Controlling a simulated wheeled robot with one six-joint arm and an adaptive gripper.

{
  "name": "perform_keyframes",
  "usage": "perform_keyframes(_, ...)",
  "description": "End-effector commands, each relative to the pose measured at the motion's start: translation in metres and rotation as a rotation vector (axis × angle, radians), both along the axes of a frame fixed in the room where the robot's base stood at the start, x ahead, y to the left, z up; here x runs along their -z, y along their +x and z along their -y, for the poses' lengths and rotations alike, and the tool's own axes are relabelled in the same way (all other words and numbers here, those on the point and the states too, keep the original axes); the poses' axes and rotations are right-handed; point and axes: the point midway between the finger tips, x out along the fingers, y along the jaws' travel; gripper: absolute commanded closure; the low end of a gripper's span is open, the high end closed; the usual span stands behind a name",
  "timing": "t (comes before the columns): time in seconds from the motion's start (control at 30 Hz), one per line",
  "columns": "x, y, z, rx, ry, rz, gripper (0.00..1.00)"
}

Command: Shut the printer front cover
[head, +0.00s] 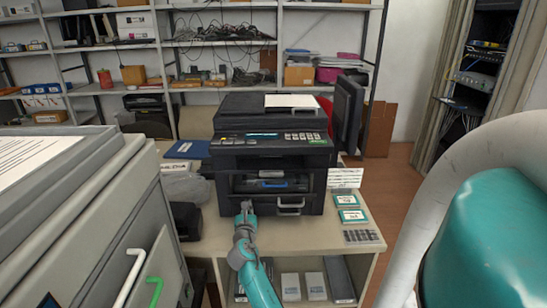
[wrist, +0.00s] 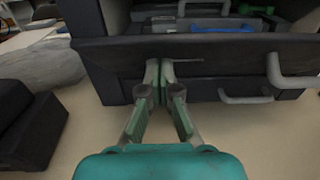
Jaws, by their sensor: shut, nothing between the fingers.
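The black printer (head: 262,135) stands on the table with its front opening exposed. The dark front cover (wrist: 215,55) is lowered, leaving the opening above it uncovered; a grey handle (wrist: 290,72) is at its right. Inside the opening is a cartridge with a blue handle (head: 272,184), which also shows in the wrist view (wrist: 237,28). My gripper (head: 246,207) is shut and empty at the lower left of the printer front. In the wrist view its fingertips (wrist: 160,70) are right in front of the cover; I cannot tell whether they touch it.
A second grey handle (wrist: 245,98) is on the printer front below the cover. A dark block (wrist: 30,125) and a clear plastic bag (head: 188,188) lie to the left. Small boxes (head: 352,216) and a keypad-like item (head: 362,236) lie on the table's right. A grey cabinet (head: 90,220) stands at left.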

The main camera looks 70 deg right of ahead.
Motion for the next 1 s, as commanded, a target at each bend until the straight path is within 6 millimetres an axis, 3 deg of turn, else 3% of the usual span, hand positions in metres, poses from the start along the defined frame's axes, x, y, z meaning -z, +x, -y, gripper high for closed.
perform_keyframes(0.57, -0.007, 0.002, 0.007, 0.0, -0.001, 0.0, 1.0)
perform_keyframes(1.0, -0.021, 0.01, 0.026, 0.001, -0.001, -0.001, 1.0)
